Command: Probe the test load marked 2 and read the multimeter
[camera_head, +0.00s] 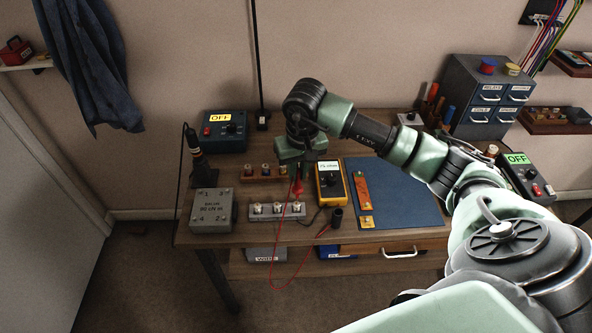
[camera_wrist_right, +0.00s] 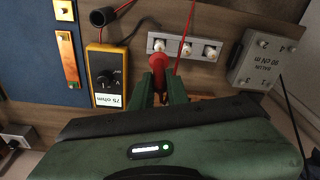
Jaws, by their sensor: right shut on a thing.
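My right gripper (camera_wrist_right: 162,88) is shut on the red probe (camera_wrist_right: 158,66), whose red lead runs off past it. In the wrist view the probe's tip end is at the leftmost white-topped post of the pale three-post strip (camera_wrist_right: 188,57); I cannot tell whether it touches. In the head view this is the right end of the strip (camera_head: 268,216). Number marks on the strip are not readable. The yellow multimeter (camera_head: 330,185) lies beside the gripper, and its display (camera_wrist_right: 110,100) reads 75 ohm in the wrist view. My left gripper is not in view.
A grey box (camera_head: 211,212) with numbered corners stands left of the strip. A wooden strip with several knobs (camera_head: 262,173) is behind. A blue mat (camera_head: 400,195) lies right of the meter. An OFF-display box (camera_head: 222,131) is at back left.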

